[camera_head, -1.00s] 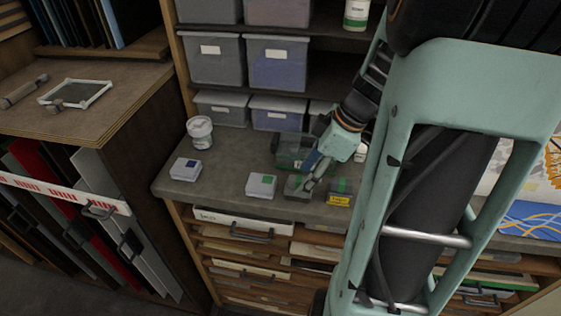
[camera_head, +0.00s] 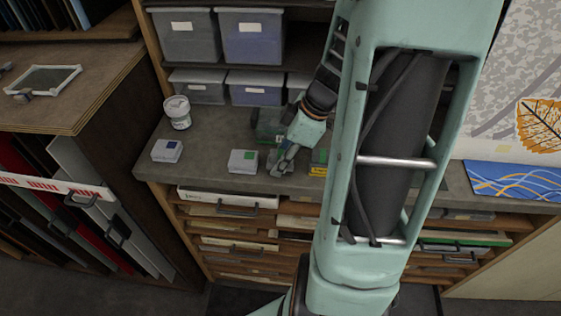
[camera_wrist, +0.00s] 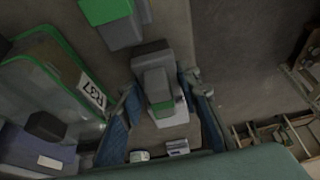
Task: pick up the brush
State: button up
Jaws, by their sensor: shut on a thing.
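My gripper (camera_head: 281,166) is low over the grey counter at the front, beside a dark grey block. In the wrist view, a grey block-shaped thing with a green band (camera_wrist: 155,80) lies between the two blue fingers (camera_wrist: 165,118). I take it to be the brush, though no bristles or handle show clearly. The fingers are shut on it. In the head view my gripper covers most of it, and I cannot tell whether it is clear of the counter.
A clear green-rimmed box (camera_wrist: 60,75) and a yellow-and-green block (camera_head: 319,163) are close by. Shelf bins (camera_head: 255,36) stand behind.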

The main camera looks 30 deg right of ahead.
aim_at(281, 152)
jog(key=shift+c, duration=0.8)
jog(key=shift+r, duration=0.3)
notch_tip(281, 152, up, 9)
jog(key=shift+r+b, duration=0.2)
jog(key=shift+b, duration=0.2)
jog(key=o, duration=0.7)
jog(key=c, duration=0.5)
jog(key=shift+o, duration=0.2)
jog(key=shift+s, duration=0.1)
